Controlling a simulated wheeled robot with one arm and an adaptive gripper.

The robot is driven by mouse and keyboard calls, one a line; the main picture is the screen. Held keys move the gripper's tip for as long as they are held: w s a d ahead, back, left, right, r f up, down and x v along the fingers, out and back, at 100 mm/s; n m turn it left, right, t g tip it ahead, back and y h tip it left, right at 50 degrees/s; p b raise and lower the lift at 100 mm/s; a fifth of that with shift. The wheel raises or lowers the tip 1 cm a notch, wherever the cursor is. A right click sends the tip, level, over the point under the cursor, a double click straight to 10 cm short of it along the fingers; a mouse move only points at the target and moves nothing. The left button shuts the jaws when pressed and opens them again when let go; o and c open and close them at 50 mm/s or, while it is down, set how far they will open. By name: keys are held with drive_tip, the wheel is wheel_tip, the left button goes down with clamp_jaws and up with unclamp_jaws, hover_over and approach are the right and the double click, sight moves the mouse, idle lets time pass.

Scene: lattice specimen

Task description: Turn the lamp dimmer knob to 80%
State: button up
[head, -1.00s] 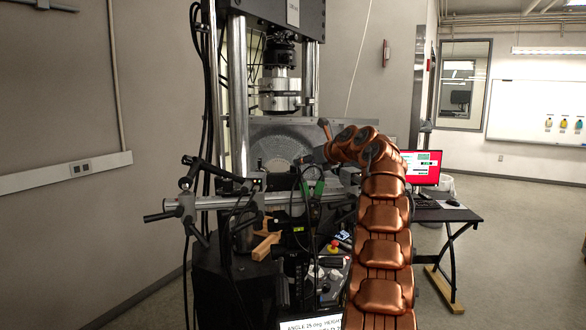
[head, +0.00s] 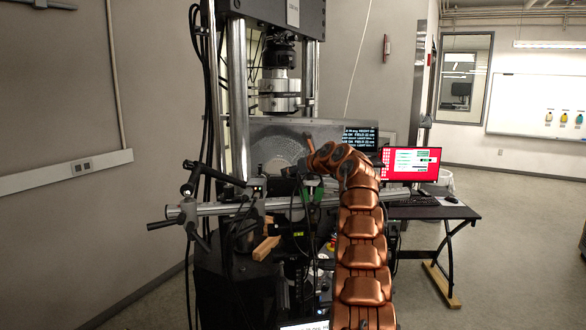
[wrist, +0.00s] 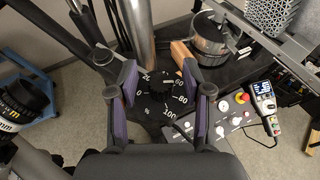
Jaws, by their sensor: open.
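The dimmer knob (wrist: 160,82) is small and black, on a dark dial with white numbers; 0, 60, 80 and 100 can be read in the wrist view. A pale mark shows on the knob's upper part, but its exact setting is too small to tell. My gripper (wrist: 160,90) is open, with its dark, purple-padded fingers on the left and right of the dial. I cannot tell the height gap between fingertips and knob. In the head view my copper arm hides the knob.
A testing machine with steel columns (head: 236,95) stands ahead. A horizontal rail (head: 270,205) crosses in front. A control panel with a red button (wrist: 242,97) and a handheld meter (wrist: 264,103) lies right of the dial. A desk (head: 430,212) with a red monitor (head: 410,163) stands right.

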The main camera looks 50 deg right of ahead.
clamp_jaws()
idle(0.4)
